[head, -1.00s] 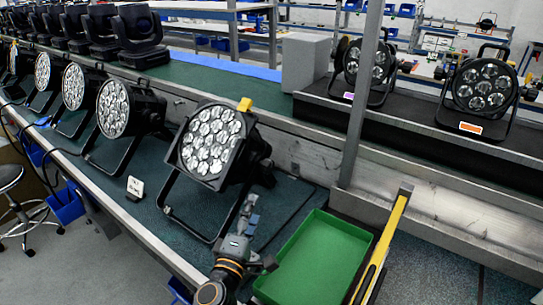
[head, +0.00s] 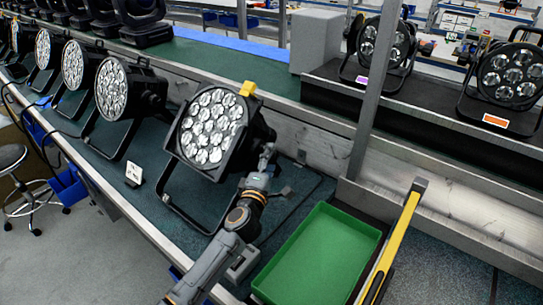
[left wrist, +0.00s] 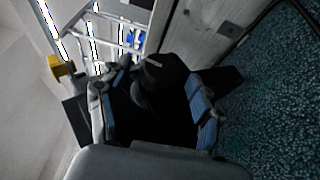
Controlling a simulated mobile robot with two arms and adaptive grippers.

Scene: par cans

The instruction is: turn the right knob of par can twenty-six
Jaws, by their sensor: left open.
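The nearest par can (head: 213,130) stands tilted on its bracket on the green bench, its many-lens face toward the lower left and a yellow piece on its top edge. A small white card (head: 134,173) stands beside it; its number is too small to read. My left gripper (head: 266,158) is at the can's right side, close to the housing. In the left wrist view my left gripper (left wrist: 160,82) is open, its blue-padded fingers on either side of a dark part of the can (left wrist: 155,98). The right knob is not clearly distinguishable. My right gripper is out of view.
More par cans (head: 112,90) line the bench to the left. A green tray (head: 318,255) and a yellow-edged bar (head: 400,235) lie to the right. A metal post (head: 367,95) rises behind. Two cans with coloured labels stand on the right shelf (head: 425,120).

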